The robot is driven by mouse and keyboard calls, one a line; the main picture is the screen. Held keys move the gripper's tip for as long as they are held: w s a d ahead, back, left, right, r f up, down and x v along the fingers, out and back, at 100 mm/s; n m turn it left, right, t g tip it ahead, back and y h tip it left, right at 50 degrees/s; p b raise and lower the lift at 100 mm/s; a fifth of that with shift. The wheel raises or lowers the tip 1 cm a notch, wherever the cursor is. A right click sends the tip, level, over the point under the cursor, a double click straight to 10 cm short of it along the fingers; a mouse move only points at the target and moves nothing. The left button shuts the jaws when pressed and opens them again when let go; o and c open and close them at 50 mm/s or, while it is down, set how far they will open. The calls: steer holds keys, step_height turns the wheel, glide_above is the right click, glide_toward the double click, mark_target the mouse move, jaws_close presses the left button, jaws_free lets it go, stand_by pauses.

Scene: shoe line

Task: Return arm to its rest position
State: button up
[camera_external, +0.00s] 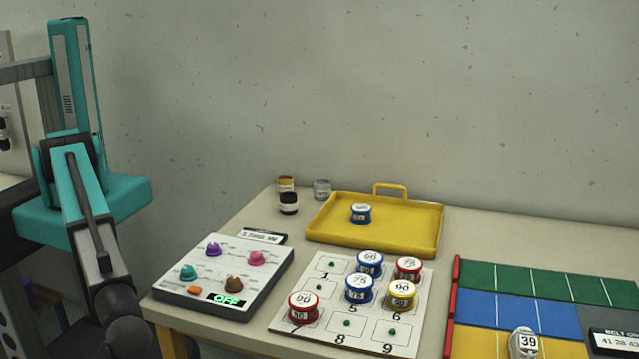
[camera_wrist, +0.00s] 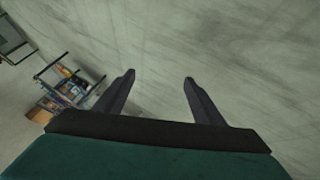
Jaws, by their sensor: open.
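My gripper (camera_wrist: 160,78) shows in the wrist view with its two dark fingers spread apart and nothing between them. Behind the fingers there is only the grey floor or wall surface. In the external view my teal and grey arm is at the left, folded beside the table (camera_external: 240,212) and clear of the objects on it. The gripper's fingers cannot be made out in that view.
On the table are a control box (camera_external: 228,272) with coloured knobs, a numbered board (camera_external: 345,300) with several labelled spools, a yellow tray (camera_external: 375,240) holding a blue spool (camera_external: 360,214), small jars (camera_external: 288,204), and a coloured lane mat (camera_external: 545,305) at right. A shelf cart (camera_wrist: 68,82) stands left in the wrist view.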

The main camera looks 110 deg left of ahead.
steer(key=s+a+f+n+g+h, duration=0.15)
steer(key=s+a+f, duration=0.3)
steer(key=s, duration=0.55)
steer(key=s+a+f+n+g+h, duration=0.1)
steer(key=s+a+f+g+h, duration=0.2)
steer(key=s+f, duration=0.5)
steer(key=w+a+f+n+t+y+p, duration=0.1)
steer(key=a+f+n+t+p, duration=0.2)
steer(key=a, duration=0.6)
steer(key=w+a+f+n+t+y+p, duration=0.1)
steer(key=a+f+n+t+y+p, duration=0.1)
steer(key=a+f+n, duration=0.5)
steer(key=s+a+n+g+y, duration=0.2)
steer(key=a+y, duration=0.6)
steer(key=a, duration=2.2)
steer(key=shift+s+r+n+y+p, duration=0.15)
steer(key=shift+s+n+y+p, duration=0.25)
steer(key=shift+s+n, duration=0.55)
steer(key=shift+o, duration=0.3)
steer(key=shift+s, duration=0.1)
